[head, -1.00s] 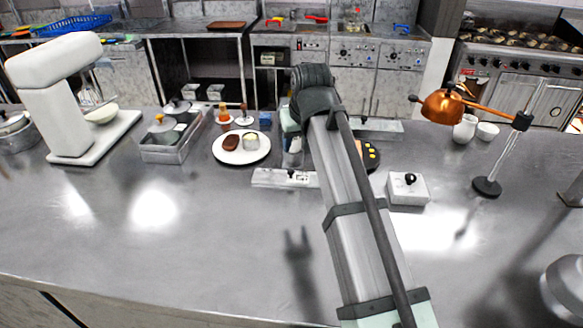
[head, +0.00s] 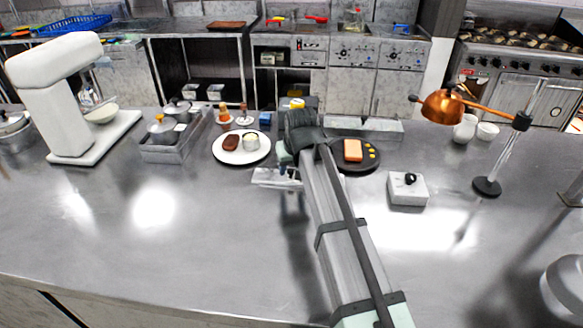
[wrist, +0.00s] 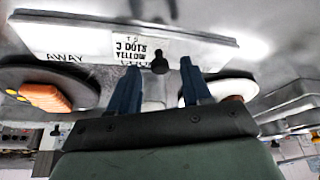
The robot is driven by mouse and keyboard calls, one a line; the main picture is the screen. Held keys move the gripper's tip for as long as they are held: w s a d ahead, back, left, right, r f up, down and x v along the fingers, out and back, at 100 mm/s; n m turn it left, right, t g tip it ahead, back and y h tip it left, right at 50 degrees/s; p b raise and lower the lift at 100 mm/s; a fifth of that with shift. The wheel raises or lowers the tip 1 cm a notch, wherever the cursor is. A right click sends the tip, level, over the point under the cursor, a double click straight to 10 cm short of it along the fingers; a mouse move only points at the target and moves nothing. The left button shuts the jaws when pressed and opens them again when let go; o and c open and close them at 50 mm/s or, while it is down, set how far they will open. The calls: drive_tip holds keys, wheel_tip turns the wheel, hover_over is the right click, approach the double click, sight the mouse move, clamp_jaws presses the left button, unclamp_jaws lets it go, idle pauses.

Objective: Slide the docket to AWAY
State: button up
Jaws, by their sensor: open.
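The white rail (wrist: 220,47) lies across the top of the wrist view, with the word AWAY at its left end. The docket (wrist: 130,46), a white card with black print including "3 DOTS YELLOW", sits on it to the right of AWAY. A black knob (wrist: 160,63) stands by the docket's lower right corner. My gripper (wrist: 161,66) is open, its two blue fingers on either side of the knob in the picture; I cannot tell whether they touch it. In the head view the rail (head: 266,180) shows partly, with my arm hiding its right part and the docket.
A white plate (head: 226,157) with food stands behind the rail on the left. A dark plate (head: 370,160) with an orange block and yellow dots is on the right. A white box with a black knob (head: 408,189) stands further right. The front counter is clear.

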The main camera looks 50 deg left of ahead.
drive_tip(key=shift+a+f, duration=0.2)
drive_tip(key=shift+f, duration=0.2)
clamp_jaws()
idle(0.5)
